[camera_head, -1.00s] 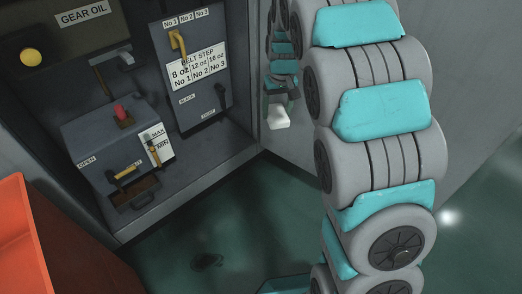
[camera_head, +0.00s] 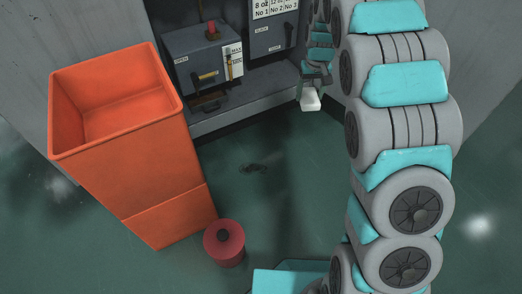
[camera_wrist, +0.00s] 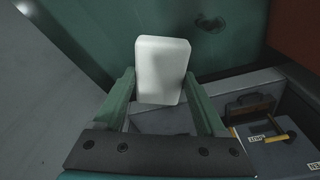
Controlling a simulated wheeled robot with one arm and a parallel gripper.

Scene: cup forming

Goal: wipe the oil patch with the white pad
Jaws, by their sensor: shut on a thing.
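The white pad (camera_head: 311,99) is held in my gripper (camera_head: 314,80), near the right end of the machine's base in the head view. In the wrist view the pad (camera_wrist: 162,68) stands between the two green fingers of my gripper (camera_wrist: 160,88), which are shut on it. The oil patch (camera_head: 253,169) is a small dark smear on the green floor, left of and below the pad in the head view. It also shows in the wrist view (camera_wrist: 209,24), up and right of the pad. The pad is apart from the patch, above the floor.
A tall orange bin (camera_head: 160,165) stands left of the patch. A red cylinder (camera_head: 224,243) stands on the floor in front of the bin. The floor around the patch is clear.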

